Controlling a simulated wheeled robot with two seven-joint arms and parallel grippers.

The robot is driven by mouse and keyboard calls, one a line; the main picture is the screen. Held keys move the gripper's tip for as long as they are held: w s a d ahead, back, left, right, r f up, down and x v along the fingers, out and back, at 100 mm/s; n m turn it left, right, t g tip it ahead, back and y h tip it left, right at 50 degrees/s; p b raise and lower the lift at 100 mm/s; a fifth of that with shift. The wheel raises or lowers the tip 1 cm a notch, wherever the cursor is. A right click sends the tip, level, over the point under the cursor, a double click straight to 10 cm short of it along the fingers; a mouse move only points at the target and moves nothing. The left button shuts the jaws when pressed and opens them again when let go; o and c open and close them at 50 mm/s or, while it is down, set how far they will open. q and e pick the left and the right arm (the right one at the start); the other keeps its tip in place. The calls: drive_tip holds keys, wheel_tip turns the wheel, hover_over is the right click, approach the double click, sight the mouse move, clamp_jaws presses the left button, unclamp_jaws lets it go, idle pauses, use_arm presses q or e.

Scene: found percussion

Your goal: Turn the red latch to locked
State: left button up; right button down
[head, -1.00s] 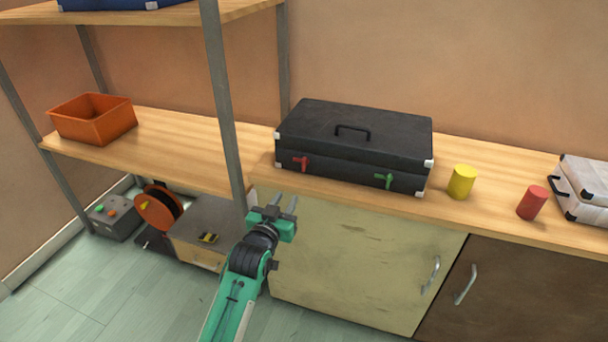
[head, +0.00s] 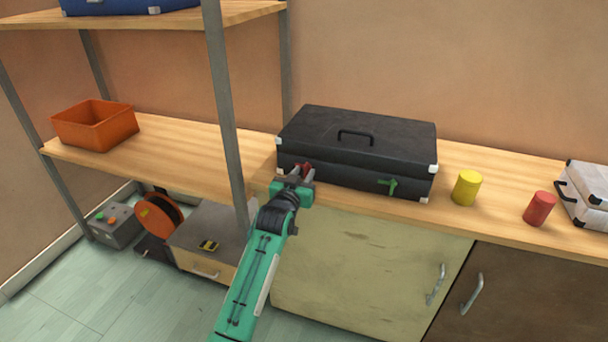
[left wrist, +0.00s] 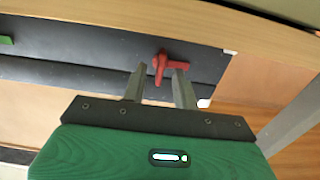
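The red latch (head: 306,168) is on the front of the black case (head: 385,148), near its left end; my left gripper partly hides it in the head view. In the left wrist view the red latch (left wrist: 162,66) shows whole, with one arm along the case and one across it. My left gripper (head: 300,174) is at the latch. In the left wrist view its two fingers (left wrist: 159,88) are apart, one on each side below the latch, with a gap between them. I cannot tell whether they touch it. My right gripper is not in view.
A green latch (head: 388,187) is on the same case front, further right. A yellow cylinder (head: 466,188) and a red cylinder (head: 539,208) stand right of the case. A grey shelf post (head: 226,110) rises close left of my left arm. An orange bin (head: 95,126) is further left.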

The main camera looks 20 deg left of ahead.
use_arm(q)
drive_tip(key=shift+w, duration=0.7)
clamp_jaws()
